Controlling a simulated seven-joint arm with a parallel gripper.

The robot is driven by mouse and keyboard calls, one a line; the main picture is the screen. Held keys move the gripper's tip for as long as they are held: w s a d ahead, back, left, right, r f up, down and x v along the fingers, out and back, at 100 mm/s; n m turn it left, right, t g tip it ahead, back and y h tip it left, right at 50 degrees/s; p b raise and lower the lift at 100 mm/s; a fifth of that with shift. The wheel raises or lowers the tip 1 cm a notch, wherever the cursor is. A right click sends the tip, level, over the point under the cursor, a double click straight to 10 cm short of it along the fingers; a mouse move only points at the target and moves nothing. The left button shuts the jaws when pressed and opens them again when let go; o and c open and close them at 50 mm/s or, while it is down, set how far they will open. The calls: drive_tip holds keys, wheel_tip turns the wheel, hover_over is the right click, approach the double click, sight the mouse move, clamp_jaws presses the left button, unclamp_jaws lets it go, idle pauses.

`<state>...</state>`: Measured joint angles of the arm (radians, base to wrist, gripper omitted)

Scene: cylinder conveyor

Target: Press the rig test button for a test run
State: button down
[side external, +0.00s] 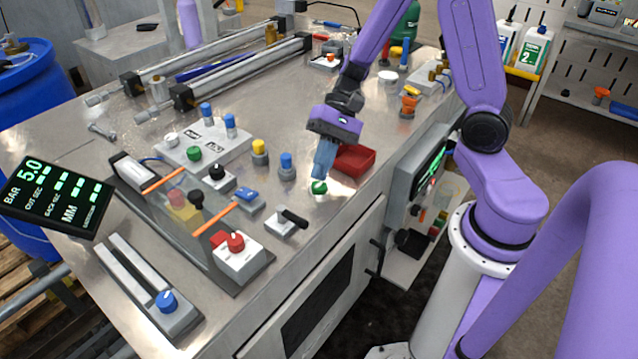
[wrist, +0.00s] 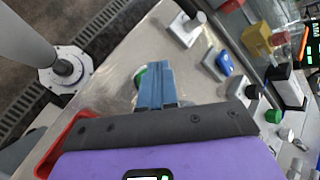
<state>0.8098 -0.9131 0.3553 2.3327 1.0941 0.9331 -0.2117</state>
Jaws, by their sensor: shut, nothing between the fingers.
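A round green button (side external: 319,187) with a pale base sits near the front edge of the steel bench, left of the red tray. My gripper (side external: 321,176) points down with its blue fingers shut and empty, the tips right at the green button. I cannot tell whether they touch it. In the wrist view the shut fingers (wrist: 154,72) partly cover the green button (wrist: 139,76). No label on it is readable, and another green button (side external: 194,153) stands farther left on a plate.
A red tray (side external: 354,160) lies just right of my gripper. A black-handled lever (side external: 292,218), a blue knob (side external: 286,164) and a yellow knob (side external: 259,150) stand to the left. A grey control box (side external: 415,175) hangs on the bench's right side. Bare steel surrounds the green button.

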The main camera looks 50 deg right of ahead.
drive_tip(key=shift+f, duration=0.2)
drive_tip(key=shift+f, duration=0.25)
